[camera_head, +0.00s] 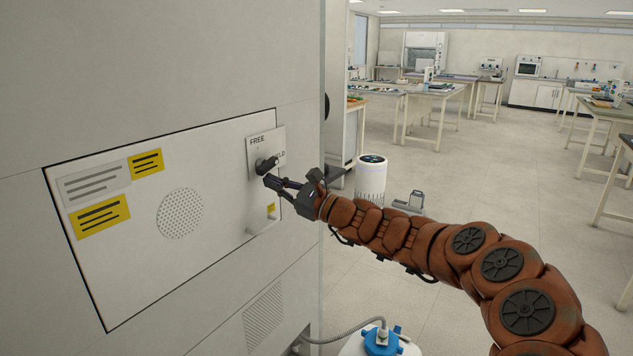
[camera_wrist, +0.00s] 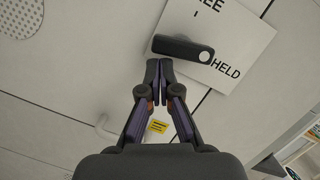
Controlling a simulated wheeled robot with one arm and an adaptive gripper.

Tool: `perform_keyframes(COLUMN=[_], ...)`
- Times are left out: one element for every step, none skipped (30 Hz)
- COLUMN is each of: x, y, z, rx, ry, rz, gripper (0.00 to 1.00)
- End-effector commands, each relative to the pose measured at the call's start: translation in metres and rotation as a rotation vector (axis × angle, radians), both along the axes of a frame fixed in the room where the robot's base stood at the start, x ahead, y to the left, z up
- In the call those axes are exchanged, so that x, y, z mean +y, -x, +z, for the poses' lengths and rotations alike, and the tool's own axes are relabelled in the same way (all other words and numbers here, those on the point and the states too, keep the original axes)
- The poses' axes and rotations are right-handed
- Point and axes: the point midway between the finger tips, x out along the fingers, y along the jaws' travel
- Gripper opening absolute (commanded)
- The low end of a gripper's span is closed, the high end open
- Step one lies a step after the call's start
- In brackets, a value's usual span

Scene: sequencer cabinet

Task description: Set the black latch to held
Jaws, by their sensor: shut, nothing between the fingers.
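The black latch (camera_head: 266,164) is a short bar on a white plate (camera_head: 261,143) marked FREE and HELD, on the cabinet's panel. In the wrist view the latch (camera_wrist: 180,46) lies nearly crosswise, its white-dotted end pointing right, beside the word HELD. A small tick stands under the word FREE, away from that end. My gripper (camera_head: 268,181) is shut and empty, just below the latch. In the wrist view its fingertips (camera_wrist: 158,67) sit right under the latch's undotted left end. I cannot tell whether they touch it.
The panel (camera_head: 140,250) carries yellow and grey labels, a round grille (camera_head: 181,213) and a pale handle (camera_head: 265,228) below the latch. The cabinet's edge is just right of the plate. A white cylindrical bin (camera_head: 372,180) stands on the floor behind my arm.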

Motion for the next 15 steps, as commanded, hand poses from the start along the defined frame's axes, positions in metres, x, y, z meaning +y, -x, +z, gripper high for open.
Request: perform_keyframes(x=[-0.001, -0.001, -0.001, -0.001, -0.001, -0.002, -0.002, -0.003, -0.003, -0.004, -0.004, -0.005, -0.005, -0.005, -0.005], y=[-0.001, -0.001, -0.001, -0.001, -0.001, -0.002, -0.002, -0.002, -0.002, -0.002, -0.003, -0.003, -0.003, -0.003, -0.003], z=[0.000, 0.000, 0.000, 0.000, 0.000, -0.001, -0.002, -0.003, -0.006, -0.009, -0.013, -0.018, -0.023, -0.028, -0.035], rx=[-0.001, -0.001, -0.002, -0.002, -0.002, -0.003, -0.002, -0.002, -0.002, -0.002, -0.002, -0.002, -0.002, -0.001, -0.001], ry=[0.002, 0.002, 0.001, 0.002, 0.002, 0.002, 0.002, 0.002, 0.003, 0.002, 0.002, 0.002, 0.002, 0.002, 0.002], rz=[-0.002, -0.002, -0.002, -0.002, -0.002, -0.004, -0.005, -0.005, -0.006, -0.007, -0.007, -0.008, -0.008, -0.009, -0.009], gripper=[0.00, 0.00, 0.00, 0.00, 0.00, 0.00, 0.00, 0.00, 0.00, 0.00, 0.00, 0.00, 0.00, 0.00, 0.00])
